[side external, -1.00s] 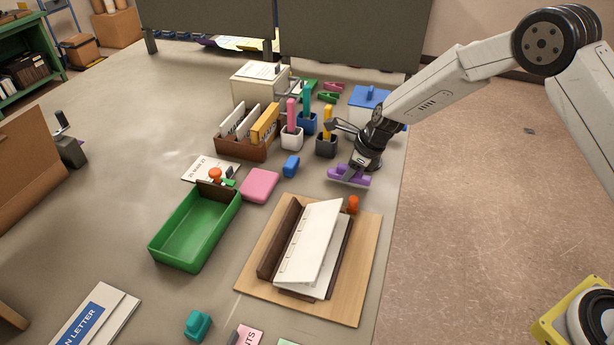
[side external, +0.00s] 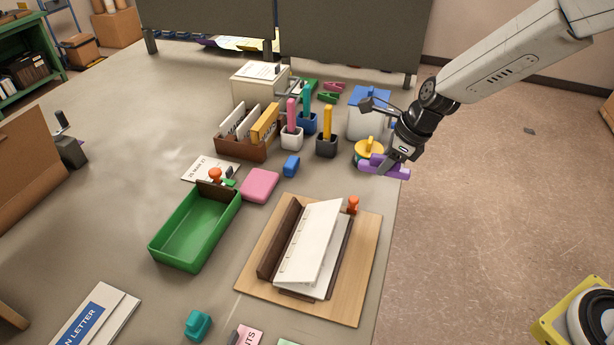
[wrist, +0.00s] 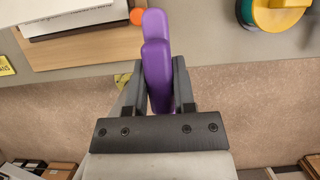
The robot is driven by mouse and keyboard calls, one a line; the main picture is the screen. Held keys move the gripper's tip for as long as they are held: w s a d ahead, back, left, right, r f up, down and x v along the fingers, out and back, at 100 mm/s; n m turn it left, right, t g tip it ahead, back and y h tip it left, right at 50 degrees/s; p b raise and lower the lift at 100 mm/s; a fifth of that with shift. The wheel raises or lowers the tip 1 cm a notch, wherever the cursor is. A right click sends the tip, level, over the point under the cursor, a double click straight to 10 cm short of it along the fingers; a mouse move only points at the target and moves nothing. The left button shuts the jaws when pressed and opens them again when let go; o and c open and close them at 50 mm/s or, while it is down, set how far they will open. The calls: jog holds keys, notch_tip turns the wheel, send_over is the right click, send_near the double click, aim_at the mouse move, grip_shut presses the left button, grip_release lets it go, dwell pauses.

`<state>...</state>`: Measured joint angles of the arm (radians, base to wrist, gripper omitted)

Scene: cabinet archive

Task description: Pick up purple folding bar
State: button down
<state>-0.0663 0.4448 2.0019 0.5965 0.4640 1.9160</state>
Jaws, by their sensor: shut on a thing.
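The purple folding bar (side external: 386,167) is held in my gripper (side external: 390,170) near the table's right edge in the side view. In the wrist view the purple bar (wrist: 156,60) stands between the two dark fingers of my gripper (wrist: 158,85), which are shut on it. The bar's near end is partly hidden between the fingers. In the side view the bar appears raised above the table edge, but its exact height is hard to tell.
A yellow-topped round thing (side external: 368,152) stands just left of the bar. A wooden board (side external: 350,306) with an open binder (side external: 312,245) and an orange knob (side external: 352,205) lies in front. A green tray (side external: 196,262) sits left. Bare floor lies to the right.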

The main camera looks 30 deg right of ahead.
jog(key=shift+s+d+r, duration=0.1)
jog(key=shift+s+r, duration=0.2)
jog(key=shift+s, duration=0.35)
jog(key=shift+s+d+r, duration=0.1)
jog(key=shift+s+r, duration=0.15)
jog(key=shift+s, duration=0.4)
jog(key=shift+s+d+r, duration=0.1)
jog(key=shift+s+r, duration=0.2)
jog(key=shift+s, duration=0.35)
jog(key=c, duration=1.1)
grip_release()
grip_shut()
jog(key=a+n+g, duration=0.1)
jog(key=a+n, duration=0.2)
jog(key=a, duration=0.1)
jog(key=w+a+n+g, duration=0.1)
jog(key=a+n, duration=0.2)
jog(key=a, duration=0.2)
jog(key=a+f+n+g+y, duration=0.1)
jog(key=a+n, duration=0.2)
jog(key=a, duration=0.1)
jog(key=shift+w+a+n, duration=0.25)
jog(key=shift+w+n, duration=0.05)
jog(key=shift+w, duration=0.1)
jog(key=s+a+f+n+g+h, duration=0.1)
jog(key=s+a+n+g, duration=0.1)
jog(key=a+n, duration=0.6)
jog(key=a+g, duration=0.1)
jog(key=a, duration=0.2)
jog(key=shift+s, duration=0.4)
